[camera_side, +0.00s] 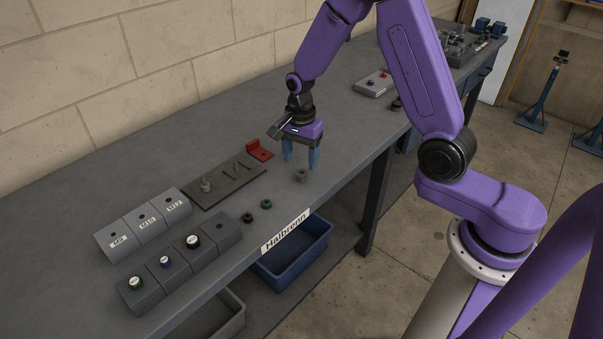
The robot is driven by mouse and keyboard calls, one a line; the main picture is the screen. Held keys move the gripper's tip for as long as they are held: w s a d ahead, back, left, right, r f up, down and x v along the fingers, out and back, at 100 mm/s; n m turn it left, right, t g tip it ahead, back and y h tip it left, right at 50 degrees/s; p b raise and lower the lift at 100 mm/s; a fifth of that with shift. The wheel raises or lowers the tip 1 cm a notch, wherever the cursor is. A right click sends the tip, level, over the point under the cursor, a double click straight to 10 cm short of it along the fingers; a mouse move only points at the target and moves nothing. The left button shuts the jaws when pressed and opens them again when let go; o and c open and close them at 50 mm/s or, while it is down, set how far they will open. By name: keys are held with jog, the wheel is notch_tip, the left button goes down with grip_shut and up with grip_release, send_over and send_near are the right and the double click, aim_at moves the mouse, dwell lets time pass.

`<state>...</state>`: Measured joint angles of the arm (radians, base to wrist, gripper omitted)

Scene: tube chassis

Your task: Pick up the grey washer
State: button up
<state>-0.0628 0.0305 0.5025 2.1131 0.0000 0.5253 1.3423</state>
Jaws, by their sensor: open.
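A small grey ring-shaped piece (301,176), which looks like the grey washer, lies on the grey bench top near its front edge. My gripper (300,160) points down with its two blue fingers spread and nothing between them. It hangs just above and behind the grey washer in the side view, with the right fingertip close to it. I cannot tell the exact height gap or whether they touch.
Left of the gripper is a dark plate (213,196) with upright pegs, and a red bracket (259,150). A green ring (266,204) and a dark ring (247,217) lie nearby. Labelled blocks (146,226) and a row of grey blocks (207,257) stand at left.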

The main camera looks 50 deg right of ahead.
aim_at(301, 175)
jog(key=shift+f, duration=1.6)
jog(key=shift+f, duration=0.25)
jog(key=c, duration=1.1)
